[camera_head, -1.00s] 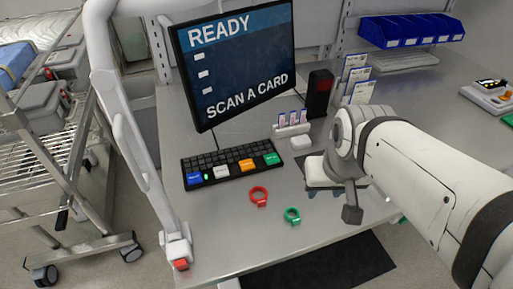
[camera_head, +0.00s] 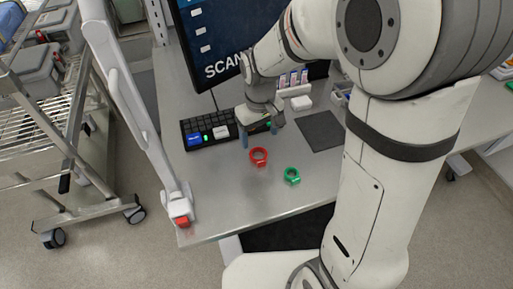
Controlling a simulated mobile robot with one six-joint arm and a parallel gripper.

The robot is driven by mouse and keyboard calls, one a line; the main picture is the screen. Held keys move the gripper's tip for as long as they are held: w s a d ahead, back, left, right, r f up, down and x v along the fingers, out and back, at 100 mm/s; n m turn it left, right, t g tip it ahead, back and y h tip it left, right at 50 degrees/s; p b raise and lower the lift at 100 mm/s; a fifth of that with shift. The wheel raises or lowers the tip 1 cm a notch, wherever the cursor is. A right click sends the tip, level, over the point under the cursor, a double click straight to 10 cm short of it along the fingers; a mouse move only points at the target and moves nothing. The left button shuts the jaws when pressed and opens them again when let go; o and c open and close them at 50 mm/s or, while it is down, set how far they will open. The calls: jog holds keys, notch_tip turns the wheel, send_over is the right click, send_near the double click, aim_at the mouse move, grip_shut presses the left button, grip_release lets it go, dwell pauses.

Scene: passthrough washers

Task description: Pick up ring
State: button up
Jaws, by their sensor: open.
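A red ring (camera_head: 260,164) lies on the grey metal table (camera_head: 225,190), near the middle of the view. A smaller green ring (camera_head: 293,183) lies to its right and nearer the table's front edge. Both have a small raised block on the rim. My gripper (camera_head: 259,133) points down with its fingers apart, just behind the red ring in the picture and in front of the keyboard. It is open and holds nothing. I cannot tell its exact height over the table.
A card holder (camera_head: 297,90) and a dark mat (camera_head: 320,131) lie to the right. A white post (camera_head: 135,110) stands at the left.

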aim_at(260, 152)
jog(key=f, duration=0.5)
jog(key=f+p, duration=0.1)
jog(key=f, duration=0.1)
jog(key=shift+s+f, duration=0.15)
jog(key=shift+s, duration=0.25)
jog(key=c, duration=1)
